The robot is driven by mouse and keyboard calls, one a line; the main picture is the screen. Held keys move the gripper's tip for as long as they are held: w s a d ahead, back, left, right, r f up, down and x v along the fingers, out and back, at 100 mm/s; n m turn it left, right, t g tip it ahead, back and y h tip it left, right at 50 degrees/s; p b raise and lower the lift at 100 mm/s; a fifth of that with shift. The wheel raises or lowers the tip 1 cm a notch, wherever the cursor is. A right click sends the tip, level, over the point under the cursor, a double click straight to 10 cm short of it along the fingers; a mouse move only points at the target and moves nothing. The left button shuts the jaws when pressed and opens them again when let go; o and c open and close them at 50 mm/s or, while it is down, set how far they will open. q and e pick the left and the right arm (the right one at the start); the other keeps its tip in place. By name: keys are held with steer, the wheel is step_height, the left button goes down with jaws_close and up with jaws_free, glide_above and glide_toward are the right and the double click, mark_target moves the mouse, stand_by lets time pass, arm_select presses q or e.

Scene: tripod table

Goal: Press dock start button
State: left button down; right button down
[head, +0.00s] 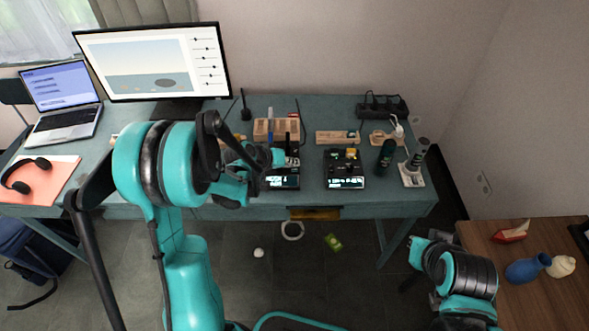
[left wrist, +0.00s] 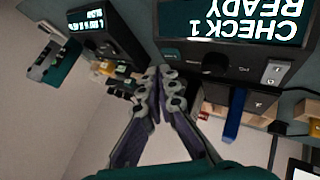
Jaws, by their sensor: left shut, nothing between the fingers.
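A black device (head: 283,182) with a lit screen stands near the front edge of the blue-green table (head: 230,200). In the left wrist view this device (left wrist: 170,50) fills the top, its screen reading "CHECK 1 READY" upside down. Its panel has a round dark knob or button (left wrist: 215,64) and a small light switch-like part (left wrist: 273,73). I cannot tell which control is the dock start button. A second black device (head: 344,180) with a lit screen stands to its right. My left gripper (head: 277,157) is shut and empty, its fingertips (left wrist: 165,76) close to the first device; contact is unclear. My right gripper (head: 418,252) is low at right, its fingers unclear.
A monitor (head: 150,60) and laptop (head: 62,103) stand at the left. Wooden holders (head: 275,128), a dark green bottle (head: 386,157) and a power strip (head: 383,106) are on the table. A brown side table (head: 540,300) with vases is at right.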

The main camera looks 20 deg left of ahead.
mark_target(293, 170)
arm_select(q)
steer(key=shift+f, duration=0.1)
steer(key=shift+f+b, duration=0.35)
steer(key=shift+b, duration=0.15)
steer(key=shift+f+b, duration=0.3)
steer(key=shift+b, duration=0.05)
stand_by(0.6)
steer(key=shift+r, duration=0.15)
steer(key=shift+r+p, duration=0.5)
steer(key=shift+r, duration=0.1)
steer(key=shift+r+p, duration=1.85)
steer(key=shift+r, duration=0.75)
steer(key=shift+f, duration=0.1)
